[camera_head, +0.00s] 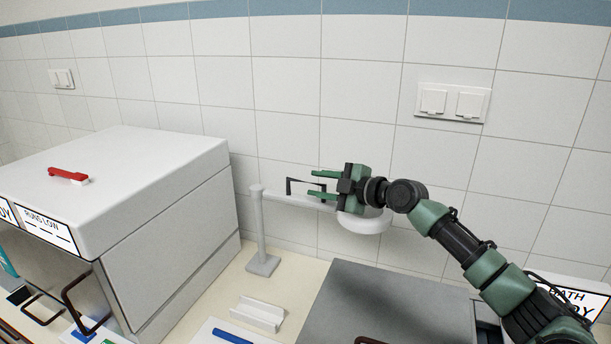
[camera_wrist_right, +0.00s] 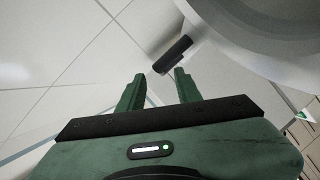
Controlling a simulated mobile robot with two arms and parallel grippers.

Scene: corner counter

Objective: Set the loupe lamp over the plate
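The loupe lamp has a white post (camera_head: 261,232) on a square base, an arm reaching right and a round white head (camera_head: 366,224). A thin black bracket-shaped handle (camera_head: 291,186) stands up from its arm. My right gripper (camera_head: 316,181) is open, its green fingers pointing left at the handle. In the right wrist view, a black bar (camera_wrist_right: 172,55) lies just beyond the gap between the fingertips (camera_wrist_right: 155,82); I cannot tell whether it touches them. The lamp's pale head (camera_wrist_right: 255,30) fills the upper right there. No plate can be made out for certain. My left gripper is out of view.
A grey flat lid (camera_head: 390,300) lies at front right, below the lamp head. A white rest (camera_head: 258,313) and a blue bar (camera_head: 231,336) are at the front. The tiled wall is close behind.

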